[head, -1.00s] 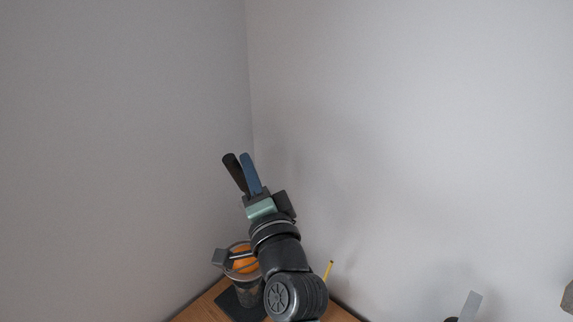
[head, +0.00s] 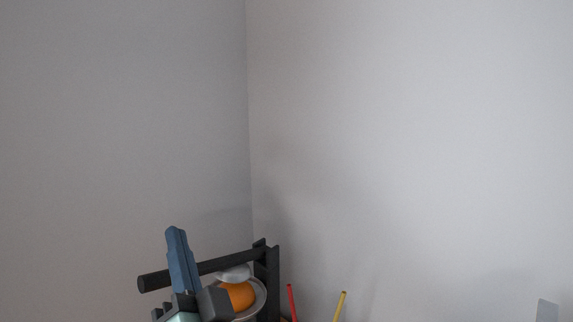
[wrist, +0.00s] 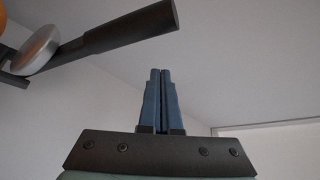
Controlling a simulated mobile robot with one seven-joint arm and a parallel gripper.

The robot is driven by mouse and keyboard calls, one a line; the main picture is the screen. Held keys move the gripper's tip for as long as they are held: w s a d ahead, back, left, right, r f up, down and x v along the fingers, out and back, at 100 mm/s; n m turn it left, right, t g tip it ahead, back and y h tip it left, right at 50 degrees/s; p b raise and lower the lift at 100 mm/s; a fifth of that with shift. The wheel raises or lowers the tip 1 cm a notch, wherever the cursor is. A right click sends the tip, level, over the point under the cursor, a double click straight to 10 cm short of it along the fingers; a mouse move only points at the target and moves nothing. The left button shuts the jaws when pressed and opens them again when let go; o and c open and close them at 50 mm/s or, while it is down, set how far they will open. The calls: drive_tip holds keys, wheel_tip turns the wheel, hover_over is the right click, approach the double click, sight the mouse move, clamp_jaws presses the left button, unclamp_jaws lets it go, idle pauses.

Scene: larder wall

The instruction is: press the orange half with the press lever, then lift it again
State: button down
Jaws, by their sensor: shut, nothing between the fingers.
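The press stands low in the head view, with a black post (head: 268,285) and a black lever (head: 215,265) reaching left from it, nearly level and tilted slightly down at its free end. A silver pressing dome (head: 233,272) sits close above or on the orange half (head: 238,296); I cannot tell if they touch. My gripper (head: 175,232) is shut and empty, its blue fingers pointing up and crossing in front of the lever. In the wrist view the lever handle (wrist: 120,32) and the dome (wrist: 40,50) lie to the left of my fingertips (wrist: 160,74), with a visible gap.
A red stick (head: 292,303) and a yellow stick (head: 339,306) stand just right of the press. Plain walls meet in a corner behind it. A pale flat piece (head: 547,311) shows at the lower right. The space above the press is clear.

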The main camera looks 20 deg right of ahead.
drive_tip(key=shift+s+a+f+b, duration=0.2)
drive_tip(key=shift+a+f+b, duration=0.1)
drive_tip(key=shift+f, duration=0.45)
drive_tip(key=shift+s+a+f+b, duration=0.2)
drive_tip(key=shift+a+f+b, duration=0.1)
drive_tip(key=shift+f, duration=0.4)
